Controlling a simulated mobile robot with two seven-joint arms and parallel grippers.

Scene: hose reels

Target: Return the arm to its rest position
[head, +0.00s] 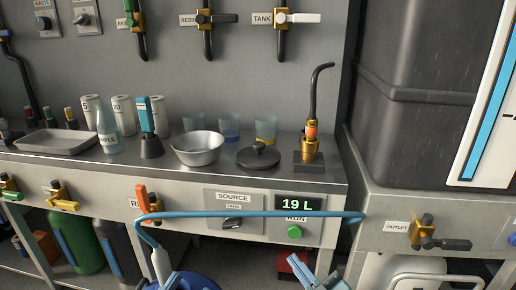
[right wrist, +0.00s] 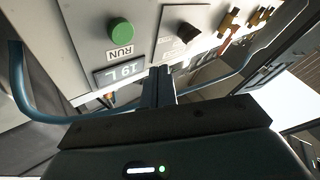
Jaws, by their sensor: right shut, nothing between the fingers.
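My right gripper (head: 318,274) shows at the bottom edge of the head view, right of centre, in front of the bench and below the green RUN button (head: 294,232). Its fingers are together and empty. In the right wrist view the shut fingers (right wrist: 158,82) point toward the bench front panel, with the RUN button (right wrist: 121,31) and the 19 L display (right wrist: 119,75) beyond them. The rest of the right arm is out of the picture. My left gripper is not in view.
A blue hose (head: 250,214) crosses in front of the bench panel, close above my right gripper. A blue reel (head: 184,282) is at the bottom. The bench top (head: 95,165) holds a bowl (head: 197,148), a black lid (head: 258,156) and cups. A dark tank (head: 415,100) stands right.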

